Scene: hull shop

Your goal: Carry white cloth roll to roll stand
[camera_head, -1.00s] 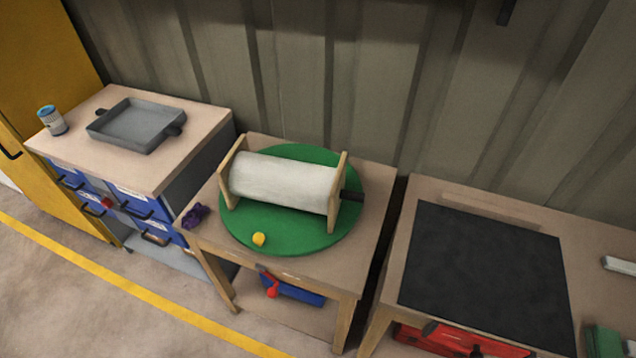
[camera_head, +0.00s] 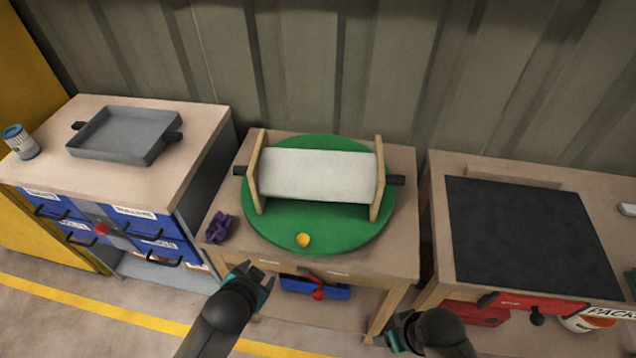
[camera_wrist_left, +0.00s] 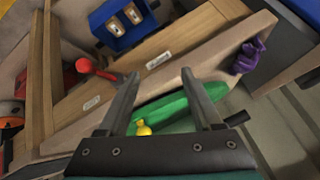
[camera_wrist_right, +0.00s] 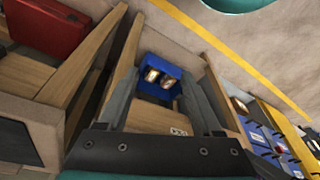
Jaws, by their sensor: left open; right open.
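The white cloth roll (camera_head: 318,174) lies level between the two wooden end boards of the roll stand (camera_head: 379,180). Dark handle ends stick out past both boards. The stand sits on a round green disc (camera_head: 290,240) on a small wooden table. My left gripper (camera_head: 256,280) is open and empty, in front of the table's front left edge. My right gripper (camera_head: 392,338) is open and empty, low in front of the table's right leg. The left wrist view shows the green disc edge between the open fingers (camera_wrist_left: 165,100). The roll is not visible in either wrist view.
A purple item (camera_head: 218,227) lies at the table's left corner. A drawer cabinet with a grey tray (camera_head: 125,135) stands left. A bench with a black mat (camera_head: 530,235) stands right. Floor in front is clear.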

